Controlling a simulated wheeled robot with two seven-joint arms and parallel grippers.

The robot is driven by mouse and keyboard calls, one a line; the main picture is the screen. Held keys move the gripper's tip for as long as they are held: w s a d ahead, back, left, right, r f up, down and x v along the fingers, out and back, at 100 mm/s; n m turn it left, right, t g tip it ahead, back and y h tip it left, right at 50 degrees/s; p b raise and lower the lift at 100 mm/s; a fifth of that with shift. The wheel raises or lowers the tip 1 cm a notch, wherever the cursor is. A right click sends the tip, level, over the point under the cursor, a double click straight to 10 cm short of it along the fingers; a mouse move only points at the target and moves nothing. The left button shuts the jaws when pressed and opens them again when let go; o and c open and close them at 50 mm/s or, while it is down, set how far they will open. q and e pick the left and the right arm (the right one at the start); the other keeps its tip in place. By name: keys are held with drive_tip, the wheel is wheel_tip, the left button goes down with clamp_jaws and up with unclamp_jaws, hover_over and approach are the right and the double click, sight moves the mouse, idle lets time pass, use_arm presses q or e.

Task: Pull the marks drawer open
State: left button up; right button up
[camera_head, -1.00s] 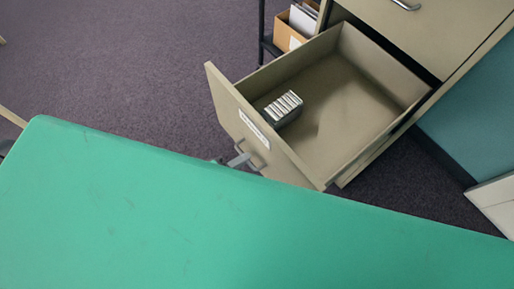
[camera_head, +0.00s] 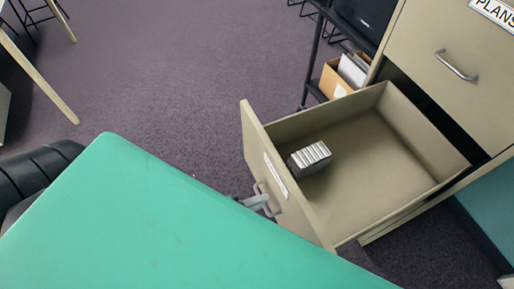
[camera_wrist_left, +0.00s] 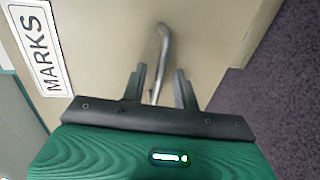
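The marks drawer (camera_head: 372,177) is a beige cabinet drawer. It stands pulled far out, with its inside in view in the head view. Its front, with a white MARKS label (camera_wrist_left: 40,45), fills much of the left wrist view. Its bent metal handle (camera_wrist_left: 162,45) runs between the fingers of my left gripper (camera_wrist_left: 160,88). The fingers are apart, with gaps beside the handle. In the head view my left gripper (camera_head: 254,202) is at the handle, mostly hidden behind a large green surface. My right gripper is not in view.
A block of several pale-topped items (camera_head: 309,158) lies in the drawer near its front. A closed upper drawer (camera_head: 445,95) labelled PLANS is above. A dark rack with a cardboard box (camera_head: 335,82) stands behind.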

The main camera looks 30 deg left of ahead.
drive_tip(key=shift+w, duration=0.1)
